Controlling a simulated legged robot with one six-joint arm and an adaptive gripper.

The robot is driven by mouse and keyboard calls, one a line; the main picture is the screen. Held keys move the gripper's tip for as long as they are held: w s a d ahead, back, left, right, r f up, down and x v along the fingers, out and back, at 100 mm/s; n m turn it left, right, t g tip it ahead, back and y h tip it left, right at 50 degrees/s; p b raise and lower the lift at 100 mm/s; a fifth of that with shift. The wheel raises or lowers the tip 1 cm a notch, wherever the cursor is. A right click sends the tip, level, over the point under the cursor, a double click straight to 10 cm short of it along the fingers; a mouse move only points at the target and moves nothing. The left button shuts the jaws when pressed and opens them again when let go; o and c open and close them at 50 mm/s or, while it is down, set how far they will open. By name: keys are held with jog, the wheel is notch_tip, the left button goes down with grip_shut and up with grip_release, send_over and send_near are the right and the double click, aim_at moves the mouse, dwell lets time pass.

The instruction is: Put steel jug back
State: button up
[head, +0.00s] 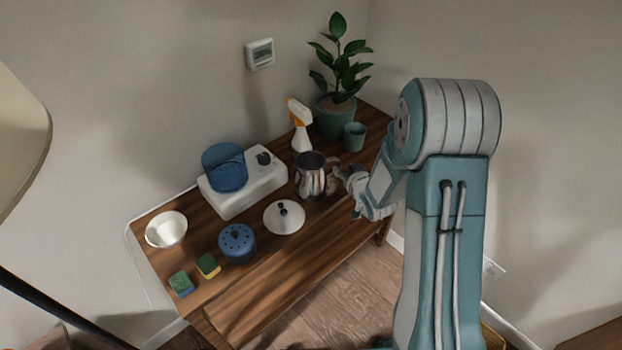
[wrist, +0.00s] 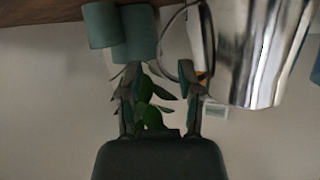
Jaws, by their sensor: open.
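The steel jug (head: 310,180) stands upright on the wooden table, with its handle towards the right. It is large at the right of the wrist view (wrist: 255,50), upside down in that picture. My gripper (head: 342,175) is just right of the jug, at handle height. In the wrist view my gripper (wrist: 158,68) is open, with its two fingers apart and no object clearly held between them. One finger overlaps the jug's thin looped handle (wrist: 168,50); I cannot tell whether it touches it.
A small teal cup (head: 354,137), a potted plant (head: 338,118) and a spray bottle (head: 301,135) stand behind. A white burner unit (head: 240,197) with a blue pot (head: 224,167) is left of the jug. A white lid (head: 284,220) lies in front. The table's front right (head: 300,265) is clear.

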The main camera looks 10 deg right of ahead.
aim_at(340, 164)
jog(key=x, duration=0.3)
jog(key=shift+f, duration=0.1)
jog(key=shift+w+f, duration=0.15)
jog(key=shift+w, duration=0.25)
grip_shut()
jog(key=shift+r, duration=0.8)
jog(key=s+d+r, duration=0.1)
jog(key=s+r, duration=1)
jog(key=s, duration=0.3)
jog(key=shift+d+r, duration=0.25)
